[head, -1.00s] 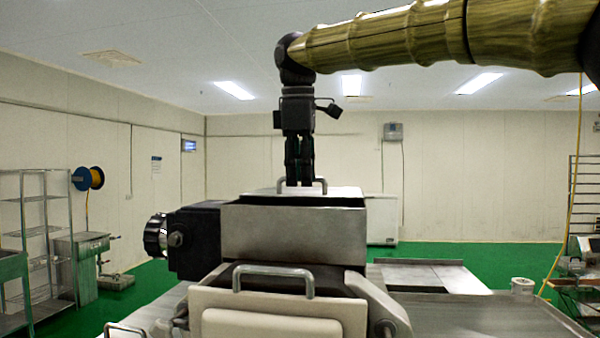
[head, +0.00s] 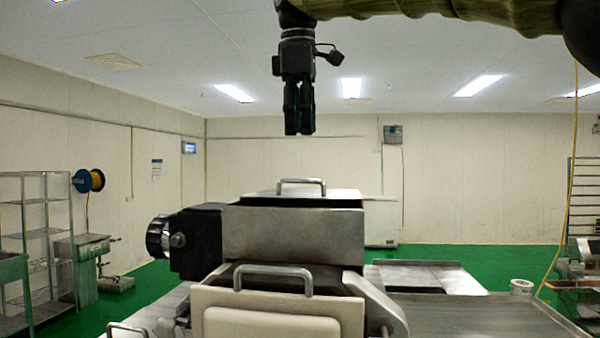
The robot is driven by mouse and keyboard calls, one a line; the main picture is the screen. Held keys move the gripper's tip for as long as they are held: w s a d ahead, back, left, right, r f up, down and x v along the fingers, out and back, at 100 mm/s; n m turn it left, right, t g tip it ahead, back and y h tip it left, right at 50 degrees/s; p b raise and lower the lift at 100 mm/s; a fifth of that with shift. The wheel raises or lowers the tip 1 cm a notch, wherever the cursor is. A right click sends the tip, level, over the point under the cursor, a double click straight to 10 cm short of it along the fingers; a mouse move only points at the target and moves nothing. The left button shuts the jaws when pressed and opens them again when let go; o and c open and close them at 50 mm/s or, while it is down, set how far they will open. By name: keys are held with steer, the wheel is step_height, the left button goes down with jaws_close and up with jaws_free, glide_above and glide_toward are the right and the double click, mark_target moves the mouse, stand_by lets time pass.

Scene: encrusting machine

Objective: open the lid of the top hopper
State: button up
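The top hopper (head: 292,236) is a grey metal box on the machine, in the middle of the head view. Its lid (head: 345,196) lies flat across the top, with a small grey bar handle (head: 301,183) standing up from it. My gripper (head: 299,131) points straight down, well above the lid handle and apart from it. Its two dark fingers look close together with nothing visible between them; from this angle I cannot tell if they are fully shut.
A black motor housing with a round knob (head: 159,237) sticks out left of the hopper. A lower front cover with a larger handle (head: 273,272) is nearer to me. Metal tables (head: 425,275) extend to the right. The space above the hopper is free.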

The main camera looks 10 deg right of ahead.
step_height(320, 180, up, 3)
steer(key=s, duration=0.2)
steer(key=b, duration=0.2)
glide_toward(306, 180)
steer(key=x, duration=0.2)
steer(key=p+x, duration=0.1)
steer(key=x, duration=0.2)
steer(key=p+x, duration=0.1)
steer(key=x, duration=0.2)
steer(key=shift+w, duration=0.3)
steer(key=shift+s, duration=0.1)
stand_by(0.3)
jaws_close()
